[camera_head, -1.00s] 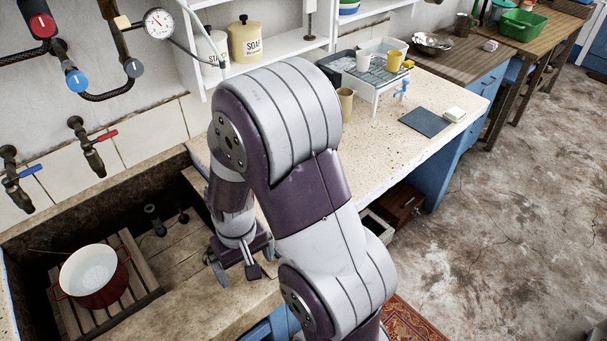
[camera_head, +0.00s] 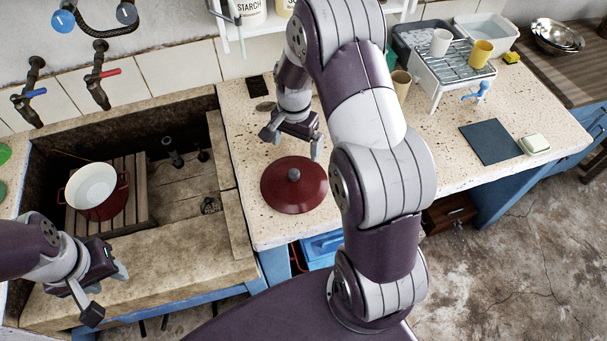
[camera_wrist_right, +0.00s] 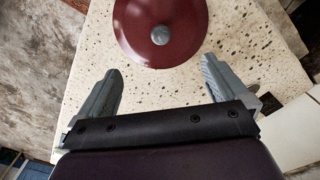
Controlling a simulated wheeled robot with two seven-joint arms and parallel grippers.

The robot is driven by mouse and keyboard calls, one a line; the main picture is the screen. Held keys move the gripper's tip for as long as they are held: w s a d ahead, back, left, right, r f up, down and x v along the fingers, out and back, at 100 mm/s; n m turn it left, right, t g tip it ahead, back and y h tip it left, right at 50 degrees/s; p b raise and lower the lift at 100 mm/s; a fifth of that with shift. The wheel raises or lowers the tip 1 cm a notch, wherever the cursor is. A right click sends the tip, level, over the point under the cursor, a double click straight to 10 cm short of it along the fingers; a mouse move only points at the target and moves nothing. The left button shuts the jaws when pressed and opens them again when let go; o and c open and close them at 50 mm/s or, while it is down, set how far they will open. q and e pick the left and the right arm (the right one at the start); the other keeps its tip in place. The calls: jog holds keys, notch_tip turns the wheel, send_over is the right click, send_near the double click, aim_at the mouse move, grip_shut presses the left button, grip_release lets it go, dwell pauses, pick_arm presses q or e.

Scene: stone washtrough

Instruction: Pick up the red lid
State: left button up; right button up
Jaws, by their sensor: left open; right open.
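The red lid (camera_head: 294,186) is round and dark red with a grey knob. It lies on the speckled stone counter just right of the trough. It also shows at the top of the right wrist view (camera_wrist_right: 160,30), beyond the fingertips and touched by neither finger. My right gripper (camera_head: 292,146) is open and empty, behind the lid in the head view; its spread fingers also show in the right wrist view (camera_wrist_right: 158,85). My left gripper (camera_head: 108,290) is open and empty over the front ledge of the trough at the lower left.
A red pot (camera_head: 97,190) with a pale inside stands on a wooden slat rack in the stone trough (camera_head: 170,275). A dish rack (camera_head: 452,68) with cups, a dark mat (camera_head: 490,142) and a soap block (camera_head: 535,144) stand right on the counter. Taps (camera_head: 97,85) hang above the trough.

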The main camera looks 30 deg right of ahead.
aim_at(294, 175)
jog(key=f, duration=0.1)
jog(key=a+f, duration=0.1)
jog(key=f, duration=0.1)
jog(key=shift+s+a+f+p, duration=0.1)
jog(key=shift+p, duration=0.25)
jog(key=f, duration=0.2)
jog(key=d+f, duration=0.1)
jog(key=f, duration=0.1)
jog(key=shift+f, duration=0.1)
jog(key=f+p, duration=0.1)
jog(key=f, duration=0.1)
jog(key=a+f+p, duration=0.1)
jog(key=f, duration=0.1)
jog(key=shift+s, duration=0.1)
jog(key=shift+f, duration=0.45)
jog(key=shift+d+f, duration=0.1)
jog(key=shift+d, duration=0.05)
pick_arm(q)
jog(key=shift+s+a+r, duration=0.1)
jog(key=shift+a+r, duration=0.1)
jog(key=shift+r, duration=0.45)
jog(key=shift+a+r, duration=0.15)
jog(key=shift+r, duration=0.45)
pick_arm(e)
jog(key=shift+s+a, duration=0.15)
jog(key=shift+a, duration=0.05)
grip_shut()
